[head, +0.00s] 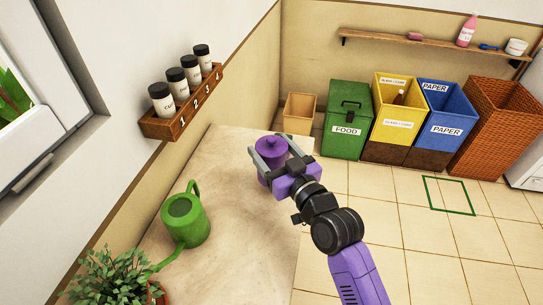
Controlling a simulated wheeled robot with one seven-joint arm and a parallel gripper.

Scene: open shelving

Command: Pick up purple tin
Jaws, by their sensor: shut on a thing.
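The purple tin (270,147) is a small upright canister with a knobbed lid, near the far right edge of the pale worktop (232,228). My gripper (266,153) is around the tin, one finger on each side, and is shut on it. My gripper's purple and grey body hides part of the tin's right side. I cannot tell whether the tin's base touches the worktop.
A green watering can (184,219) and a potted plant (112,275) stand nearer on the worktop. A wooden wall rack (182,112) with several labelled jars is at the left. Green, yellow and blue bins (347,118) stand on the floor beyond.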

